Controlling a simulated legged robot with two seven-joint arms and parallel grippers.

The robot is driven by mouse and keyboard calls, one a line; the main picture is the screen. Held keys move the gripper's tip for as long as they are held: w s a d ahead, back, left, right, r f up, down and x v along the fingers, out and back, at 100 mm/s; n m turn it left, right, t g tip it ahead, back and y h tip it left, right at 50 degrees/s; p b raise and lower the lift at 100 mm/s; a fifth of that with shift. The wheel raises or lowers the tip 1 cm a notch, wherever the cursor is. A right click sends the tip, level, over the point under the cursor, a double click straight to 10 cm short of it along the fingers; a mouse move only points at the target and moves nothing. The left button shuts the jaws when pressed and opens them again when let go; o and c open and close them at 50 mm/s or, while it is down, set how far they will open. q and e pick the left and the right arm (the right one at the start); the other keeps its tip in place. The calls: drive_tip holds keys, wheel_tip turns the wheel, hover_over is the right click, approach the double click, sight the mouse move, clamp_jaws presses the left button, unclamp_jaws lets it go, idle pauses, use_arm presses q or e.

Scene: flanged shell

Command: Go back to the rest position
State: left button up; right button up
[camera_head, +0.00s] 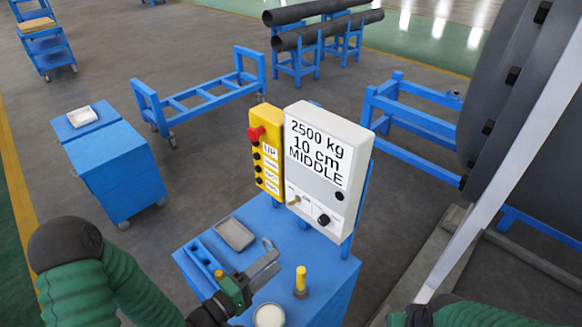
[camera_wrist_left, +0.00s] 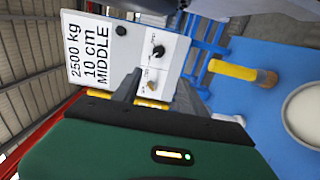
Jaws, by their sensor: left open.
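My left gripper (camera_head: 272,257) is open and empty above the blue cart top (camera_head: 322,277), in front of the control box. In the left wrist view its dark fingers (camera_wrist_left: 150,90) point toward the white control panel (camera_wrist_left: 118,50). The white panel (camera_head: 325,150) reads "2500 kg 10 cm MIDDLE" and has a black knob and a small switch below. A yellow button box (camera_head: 265,155) with a red knob stands beside it. Part of my right arm (camera_head: 490,314) shows at the bottom right; its gripper fingers are not visible.
On the cart are a grey tray (camera_head: 235,234), a yellow-handled tool (camera_head: 300,280) and a round white dish (camera_head: 269,316). A blue cabinet (camera_head: 115,170) stands left. A large dark flanged shell (camera_head: 510,90) is at right. Open floor (camera_head: 200,190) lies between cabinet and cart.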

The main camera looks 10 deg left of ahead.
use_arm(q)
drive_tip(key=s+a+f+m+g+y+b, duration=0.1)
drive_tip(key=s+a+f+m+g+y, duration=0.1)
drive_tip(key=a+f+m+g+y, duration=0.7)
drive_tip(key=s+r+m+g+y, duration=0.1)
drive_tip(key=s+r+g, duration=0.2)
drive_tip(key=s, duration=0.6)
drive_tip(key=shift+d+r+m+y+b, duration=0.2)
drive_tip(key=shift+r+m+y+b, duration=0.15)
drive_tip(key=shift+r+m, duration=0.1)
drive_tip(key=shift+s+d+r, duration=0.1)
drive_tip(key=shift+s+d, duration=0.05)
drive_tip(key=shift+d, duration=0.05)
drive_tip(key=shift+a, duration=0.1)
drive_tip(key=shift+c, duration=0.3)
